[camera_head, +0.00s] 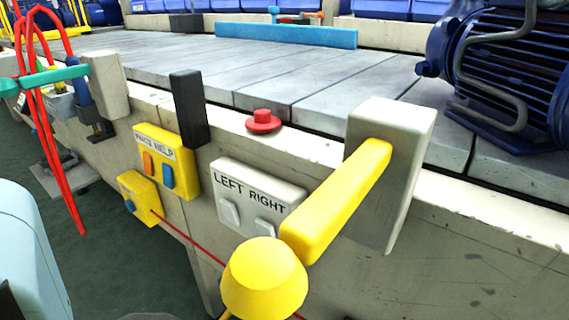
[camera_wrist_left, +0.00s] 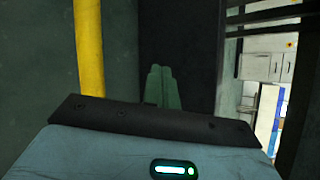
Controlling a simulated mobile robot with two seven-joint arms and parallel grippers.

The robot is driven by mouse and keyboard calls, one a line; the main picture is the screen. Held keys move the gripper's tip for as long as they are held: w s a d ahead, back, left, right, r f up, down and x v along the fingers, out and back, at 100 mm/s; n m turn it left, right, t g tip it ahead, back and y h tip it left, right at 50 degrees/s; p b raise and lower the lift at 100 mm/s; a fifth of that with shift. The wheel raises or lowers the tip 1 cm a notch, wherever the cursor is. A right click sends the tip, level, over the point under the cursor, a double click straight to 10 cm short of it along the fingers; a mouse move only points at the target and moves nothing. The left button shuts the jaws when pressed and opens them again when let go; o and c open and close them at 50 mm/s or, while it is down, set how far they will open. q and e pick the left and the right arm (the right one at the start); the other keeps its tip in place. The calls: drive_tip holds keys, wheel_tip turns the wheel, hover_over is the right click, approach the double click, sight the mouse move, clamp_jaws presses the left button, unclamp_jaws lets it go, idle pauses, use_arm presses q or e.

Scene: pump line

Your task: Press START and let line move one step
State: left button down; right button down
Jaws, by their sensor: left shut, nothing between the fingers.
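No control marked START is readable in the head view. A grey box marked LEFT RIGHT (camera_head: 277,192) with two pale buttons is on the line's front. A yellow box marked PARTS HELP (camera_head: 177,140) has an orange and a blue button. A red mushroom button (camera_head: 263,121) sits on the ledge. The line (camera_head: 330,75) is a grey slatted conveyor with a blue motor pump (camera_head: 505,75) on it at right. My left gripper (camera_wrist_left: 160,88) shows in the left wrist view, green fingers together and empty, against a dark background. My right gripper is not in view.
A yellow lever (camera_head: 335,200) with a round knob sticks out from a grey housing (camera_head: 415,180). A small yellow box (camera_head: 137,198) has a red line running from it. Red hoses (camera_head: 45,150) hang at left.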

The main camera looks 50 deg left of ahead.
use_arm(q)
drive_tip(key=shift+f, duration=0.25)
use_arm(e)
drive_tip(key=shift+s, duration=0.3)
use_arm(q)
drive_tip(key=shift+w+f, duration=0.1)
drive_tip(key=shift+f, duration=0.15)
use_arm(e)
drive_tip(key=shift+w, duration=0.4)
use_arm(q)
drive_tip(key=shift+f, duration=0.15)
drive_tip(key=shift+w+f, duration=0.1)
drive_tip(key=shift+f, duration=0.1)
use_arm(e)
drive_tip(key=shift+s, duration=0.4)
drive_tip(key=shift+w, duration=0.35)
